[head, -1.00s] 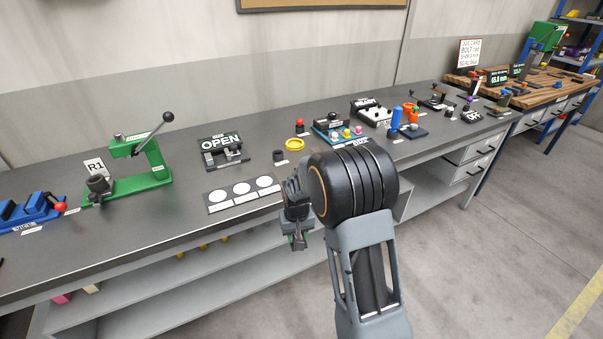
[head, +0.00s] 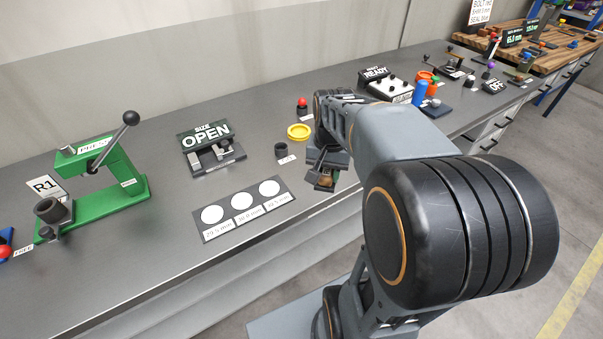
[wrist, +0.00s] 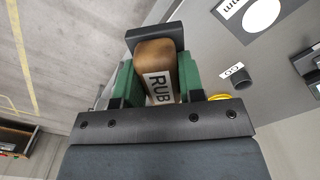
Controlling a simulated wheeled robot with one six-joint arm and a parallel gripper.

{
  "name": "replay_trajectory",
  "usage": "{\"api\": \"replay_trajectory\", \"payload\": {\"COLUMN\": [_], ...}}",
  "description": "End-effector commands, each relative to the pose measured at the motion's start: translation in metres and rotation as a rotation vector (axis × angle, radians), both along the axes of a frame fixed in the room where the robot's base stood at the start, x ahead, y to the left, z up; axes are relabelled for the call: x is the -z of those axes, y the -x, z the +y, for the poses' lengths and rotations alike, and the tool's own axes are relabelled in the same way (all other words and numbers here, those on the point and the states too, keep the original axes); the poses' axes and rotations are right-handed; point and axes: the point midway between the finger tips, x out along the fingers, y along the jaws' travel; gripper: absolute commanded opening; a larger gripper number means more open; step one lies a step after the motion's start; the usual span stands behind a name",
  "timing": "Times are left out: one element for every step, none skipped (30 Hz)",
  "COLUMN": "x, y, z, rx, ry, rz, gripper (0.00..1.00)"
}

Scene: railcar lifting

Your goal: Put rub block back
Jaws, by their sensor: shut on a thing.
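The rub block (wrist: 155,62) is a tan-brown block with a white label reading RUB. It shows in the wrist view between the green fingers of my gripper (wrist: 158,80), which is shut on it. In the head view my gripper (head: 325,172) hangs at the bench's front edge, right of the small dark cup. The arm hides most of the block there. Where the block's own place on the bench is cannot be told from these frames.
The dark bench (head: 140,245) holds a green press (head: 115,180), an OPEN size gauge (head: 212,150), a plate with white discs (head: 242,208), a dark cup (head: 281,151), a yellow ring (head: 299,131) and a red button (head: 302,104).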

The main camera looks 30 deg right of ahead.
Motion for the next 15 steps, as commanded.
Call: {"api": "replay_trajectory", "payload": {"x": [0.006,0.009,0.014,0.017,0.020,0.025,0.030,0.037,0.044,0.049,0.054,0.059,0.063,0.066,0.070], "y": [-0.014,-0.022,-0.032,-0.040,-0.047,-0.057,-0.063,-0.067,-0.072,-0.076,-0.080,-0.085,-0.088,-0.091,-0.094], "z": [0.001,0.001,0.001,0.001,0.001,0.002,0.002,0.002,0.003,0.003,0.003,0.004,0.004,0.004,0.005], "rx": [-0.001,-0.001,0.000,0.002,0.002,0.002,0.003,0.004,0.004,0.004,0.003,0.003,0.002,0.002,0.001], "ry": [-0.002,-0.001,-0.002,-0.002,-0.001,-0.001,-0.001,-0.002,-0.002,-0.001,-0.002,-0.001,0.000,0.000,0.000], "rz": [0.006,0.007,0.006,0.006,0.007,0.004,0.007,0.005,0.005,0.004,0.005,0.003,0.002,0.002,0.002], "gripper": [0.14,0.14,0.14,0.14,0.14,0.14,0.14,0.14,0.14,0.14,0.14,0.14,0.14,0.14,0.14]}}
